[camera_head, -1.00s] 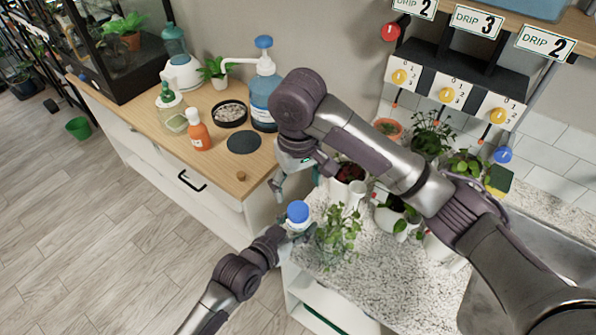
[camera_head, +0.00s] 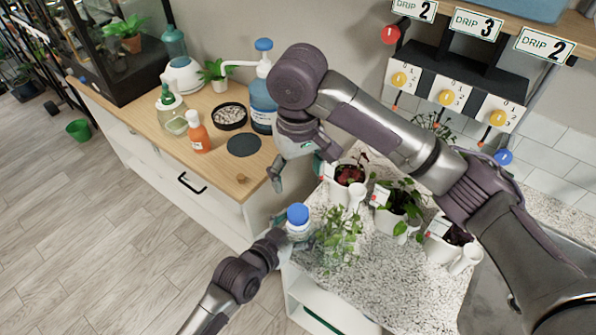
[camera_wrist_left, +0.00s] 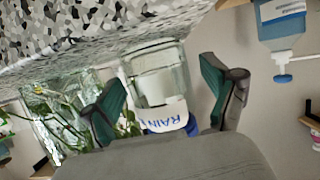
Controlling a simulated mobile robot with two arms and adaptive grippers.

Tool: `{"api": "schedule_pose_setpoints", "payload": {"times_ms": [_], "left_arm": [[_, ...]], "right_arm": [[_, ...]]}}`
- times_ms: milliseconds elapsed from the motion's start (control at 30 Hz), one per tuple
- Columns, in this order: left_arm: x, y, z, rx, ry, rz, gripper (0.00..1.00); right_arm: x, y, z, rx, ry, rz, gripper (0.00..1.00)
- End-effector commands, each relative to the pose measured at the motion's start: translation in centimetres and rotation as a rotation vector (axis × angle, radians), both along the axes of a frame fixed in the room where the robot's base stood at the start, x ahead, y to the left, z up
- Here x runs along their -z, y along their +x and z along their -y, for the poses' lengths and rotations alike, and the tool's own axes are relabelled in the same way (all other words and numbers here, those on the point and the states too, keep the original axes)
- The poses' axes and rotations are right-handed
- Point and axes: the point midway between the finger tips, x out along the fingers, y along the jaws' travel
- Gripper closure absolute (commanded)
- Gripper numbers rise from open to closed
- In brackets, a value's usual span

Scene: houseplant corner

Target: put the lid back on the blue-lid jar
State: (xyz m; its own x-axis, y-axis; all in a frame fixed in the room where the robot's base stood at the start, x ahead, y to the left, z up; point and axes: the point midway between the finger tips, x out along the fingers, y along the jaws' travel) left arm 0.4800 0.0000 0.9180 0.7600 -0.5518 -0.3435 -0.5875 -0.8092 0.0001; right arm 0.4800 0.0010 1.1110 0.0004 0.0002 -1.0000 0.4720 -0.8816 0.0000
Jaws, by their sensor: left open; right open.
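The jar (camera_head: 297,231) stands upright at the left edge of the speckled counter, with its blue lid (camera_head: 298,213) on top. I cannot tell how tightly the lid sits. In the left wrist view, which is upside down, the clear glass jar (camera_wrist_left: 160,72) has a white label reading RAIN, and part of the blue lid (camera_wrist_left: 193,128) shows. My left gripper (camera_head: 284,236) is open at the jar; in its wrist view the fingers (camera_wrist_left: 165,98) are on either side with gaps. My right gripper (camera_head: 301,170) is open and empty, above and behind the jar.
A leafy plant (camera_head: 338,238) stands close to the right of the jar. Several potted plants, including one in a white pot (camera_head: 395,220), fill the counter further right. The wooden cabinet top (camera_head: 215,175) at left holds bottles, a dish and a dark round mat.

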Motion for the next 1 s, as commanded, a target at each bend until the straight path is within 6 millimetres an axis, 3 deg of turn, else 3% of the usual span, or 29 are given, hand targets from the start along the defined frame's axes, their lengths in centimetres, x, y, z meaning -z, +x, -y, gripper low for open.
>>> {"api": "schedule_pose_setpoints", "payload": {"times_ms": [267, 700, 1000], "left_arm": [[-0.3, -0.8, -0.6, 0.000, 0.001, 0.000, 0.14], [-3.2, -7.5, -5.4, 0.000, 0.003, -0.002, 0.14], [-4.1, -9.1, -6.7, 0.000, 0.000, 0.000, 0.14]], "right_arm": [[0.0, 0.0, 0.0, 0.000, 0.000, 0.000, 0.22], [0.0, 0.0, 0.0, 0.000, 0.000, 0.000, 0.22], [0.0, 0.0, 0.0, 0.000, 0.000, 0.000, 0.22]]}}
